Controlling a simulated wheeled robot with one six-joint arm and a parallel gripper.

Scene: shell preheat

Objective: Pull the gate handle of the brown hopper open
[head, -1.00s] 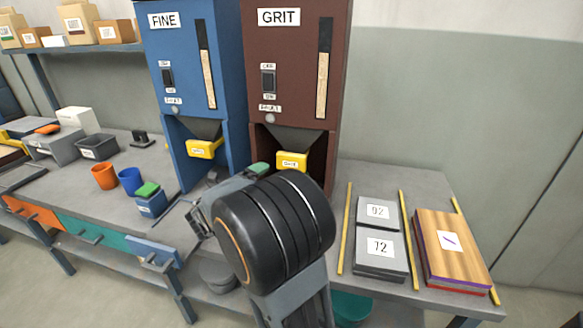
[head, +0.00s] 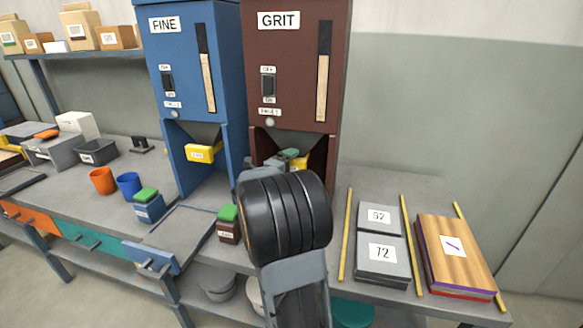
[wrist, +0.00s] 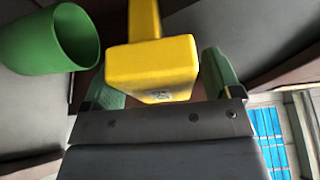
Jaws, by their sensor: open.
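The brown hopper (head: 297,70), labelled GRIT, stands at the back of the bench. Its yellow gate handle (head: 299,163) shows at the hopper's lower opening, partly hidden by my gripper and arm. In the wrist view the handle (wrist: 152,72) is large and close, its wide block between my two green fingers and a narrower yellow stem behind it. My gripper (wrist: 163,76) is open around the handle, with a visible gap beside the right finger. Contact at the left finger cannot be told.
The blue FINE hopper (head: 192,60) with its own yellow handle (head: 203,152) stands close on the left. A green cup (wrist: 48,40) is near the left finger in the wrist view. A green-lidded brown container (head: 229,225) stands left of my arm. Grey plates (head: 382,255) lie right.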

